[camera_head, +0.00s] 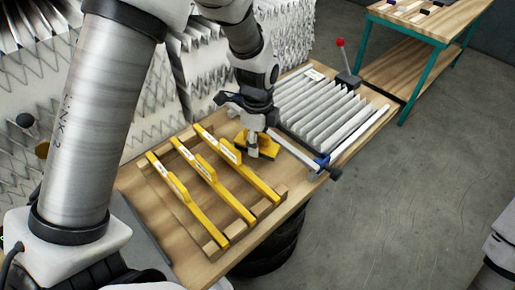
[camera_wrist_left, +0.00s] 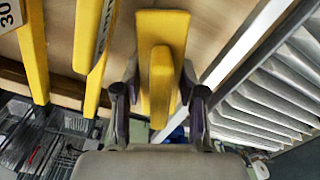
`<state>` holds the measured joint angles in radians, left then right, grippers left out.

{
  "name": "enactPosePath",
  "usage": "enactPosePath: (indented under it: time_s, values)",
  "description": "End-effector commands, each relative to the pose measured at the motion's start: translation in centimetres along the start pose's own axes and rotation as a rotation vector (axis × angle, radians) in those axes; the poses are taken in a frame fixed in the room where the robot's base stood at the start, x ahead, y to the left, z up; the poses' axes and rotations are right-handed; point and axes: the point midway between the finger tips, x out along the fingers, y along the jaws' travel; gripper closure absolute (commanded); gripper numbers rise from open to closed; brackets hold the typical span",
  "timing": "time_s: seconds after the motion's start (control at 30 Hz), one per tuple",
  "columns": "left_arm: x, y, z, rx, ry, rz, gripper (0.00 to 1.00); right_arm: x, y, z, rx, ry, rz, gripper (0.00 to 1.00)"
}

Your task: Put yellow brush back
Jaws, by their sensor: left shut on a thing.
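The yellow brush (camera_head: 268,150) stands at or just above the wooden table, between the rack of yellow bars and the pleated filter. My left gripper (camera_head: 254,148) is over it, shut on its raised yellow handle. In the left wrist view the brush (camera_wrist_left: 161,30) is between the two fingers (camera_wrist_left: 158,100), with its wide base beyond the handle. I cannot tell whether the base touches the table. My right gripper is not in view.
Several yellow bars (camera_head: 184,204) lie across a wooden rack (camera_head: 216,246) to the left. A pleated filter (camera_head: 315,105) lies in a frame with a blue clamp (camera_head: 321,160) to the right. A red-knobbed lever (camera_head: 341,60) stands behind. A teal-legged table (camera_head: 440,55) is farther back.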

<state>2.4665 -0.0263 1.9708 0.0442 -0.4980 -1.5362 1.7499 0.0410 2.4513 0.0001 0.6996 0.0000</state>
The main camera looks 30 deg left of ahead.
Motion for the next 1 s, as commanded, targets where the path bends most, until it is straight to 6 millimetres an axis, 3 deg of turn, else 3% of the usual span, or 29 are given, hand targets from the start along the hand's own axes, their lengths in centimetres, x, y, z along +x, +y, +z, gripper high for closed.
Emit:
enactPosePath:
  time_s: [0.23, 0.3, 0.6, 0.63, 0.67, 1.0]
  values:
    - [3.8, 0.0, 0.0, 0.0, 0.0, 0.001, 0.92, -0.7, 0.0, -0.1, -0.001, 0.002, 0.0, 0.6]
    - [4.0, 0.0, 0.0, 0.0, 0.0, -0.002, 0.97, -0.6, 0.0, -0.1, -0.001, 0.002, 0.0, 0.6]
    - [4.5, 0.0, 0.0, 0.0, 0.0, -0.001, 0.98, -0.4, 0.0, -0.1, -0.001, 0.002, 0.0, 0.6]
    - [4.5, 0.0, 0.0, 0.0, 0.0, -0.001, 0.56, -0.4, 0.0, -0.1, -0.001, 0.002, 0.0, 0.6]
    - [4.5, 0.0, 0.0, 0.0, 0.0, -0.001, 0.49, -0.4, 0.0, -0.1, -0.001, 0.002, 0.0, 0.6]
    - [4.0, -0.1, 0.0, 0.0, 0.0, -0.002, 0.49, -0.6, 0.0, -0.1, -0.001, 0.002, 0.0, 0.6]
